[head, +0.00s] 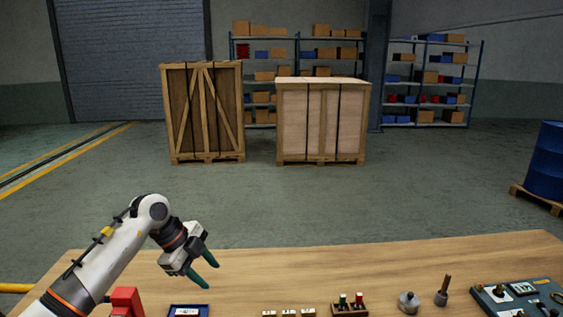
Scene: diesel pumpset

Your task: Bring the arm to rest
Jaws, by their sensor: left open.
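My left arm comes in from the lower left, its white links bent at a raised elbow. My left gripper (206,272) is open, with two green fingers pointing down and to the right over the left part of the wooden table (400,262). Nothing shows between its fingers. My right gripper is not in the view.
Along the table's near edge are a red object (127,300), a blue tray (175,307), small pale blocks (289,313), a wooden holder (350,310), two metal parts (408,302) and a dark board (520,297). Crates (322,120) and shelves stand far behind. The table's middle is clear.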

